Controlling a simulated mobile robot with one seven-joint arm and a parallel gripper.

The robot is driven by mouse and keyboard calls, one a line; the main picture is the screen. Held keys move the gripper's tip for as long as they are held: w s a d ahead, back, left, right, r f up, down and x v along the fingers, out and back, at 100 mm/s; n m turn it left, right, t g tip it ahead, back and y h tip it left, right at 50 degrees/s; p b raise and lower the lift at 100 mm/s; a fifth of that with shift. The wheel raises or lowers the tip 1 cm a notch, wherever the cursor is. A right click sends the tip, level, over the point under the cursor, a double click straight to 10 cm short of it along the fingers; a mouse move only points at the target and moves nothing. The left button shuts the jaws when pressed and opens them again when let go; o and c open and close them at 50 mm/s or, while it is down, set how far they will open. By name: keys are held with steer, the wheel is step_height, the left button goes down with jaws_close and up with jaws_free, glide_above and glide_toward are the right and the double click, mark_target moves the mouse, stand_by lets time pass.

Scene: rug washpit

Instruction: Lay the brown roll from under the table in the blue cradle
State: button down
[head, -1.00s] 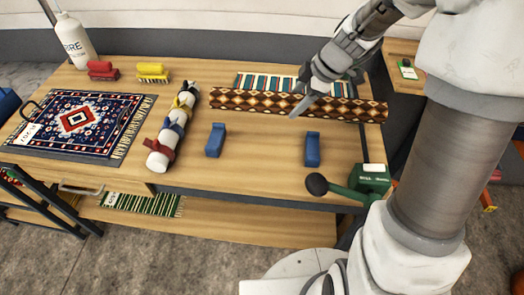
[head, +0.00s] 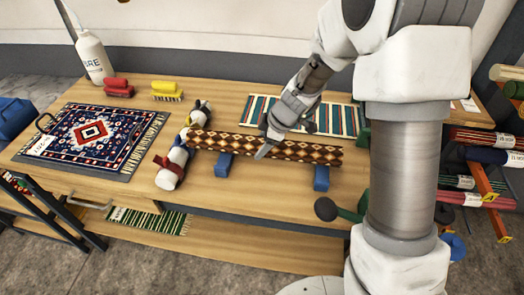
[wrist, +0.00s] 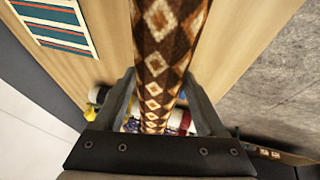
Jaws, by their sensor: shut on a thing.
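The brown roll (head: 312,151), patterned with cream and dark diamonds, lies level and crosswise over the table. My gripper (head: 266,142) is shut on it near its middle; the wrist view shows the roll (wrist: 165,45) running between the two fingers (wrist: 160,100). The blue cradle is two blocks, a left one (head: 222,166) and a right one (head: 321,180), standing on the table. The roll appears just above and slightly behind them, hiding their upper backs. I cannot tell whether it touches them. Its left end is close to the strapped white roll.
The strapped white roll (head: 171,168) lies left of the cradle. A striped rug (head: 340,118) is behind the brown roll. A patterned rug (head: 90,132), two brushes (head: 118,88) and a white bottle (head: 94,58) are at left. A green device (head: 350,213) stands at the right front.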

steer(key=shift+f, duration=1.95)
steer(key=shift+f+b, duration=0.2)
steer(key=shift+b, duration=0.35)
jaws_free()
steer(key=shift+r, duration=0.1)
steer(key=shift+d+r+p, duration=0.1)
steer(key=shift+r+p, duration=0.25)
steer(key=shift+r, duration=0.1)
steer(key=s+d+r+m+t+h, duration=0.1)
steer(key=s+d+r+m, duration=0.25)
steer(key=s+r, duration=0.55)
steer(key=s+d+r+m, duration=0.3)
steer(key=s+r+m, duration=0.1)
steer(key=r, duration=0.8)
steer(key=s+d+r+m+h, duration=0.1)
steer(key=s+d+r+m, duration=0.1)
steer(key=s, duration=0.4)
steer(key=s+d+r+m+t+h, duration=0.1)
steer(key=s+d+r+m+h, duration=0.1)
steer(key=s+d+m, duration=0.2)
steer(key=s+m, duration=0.2)
steer(key=m, duration=0.1)
steer(key=shift+r+p, duration=0.25)
steer(key=shift+p, duration=0.15)
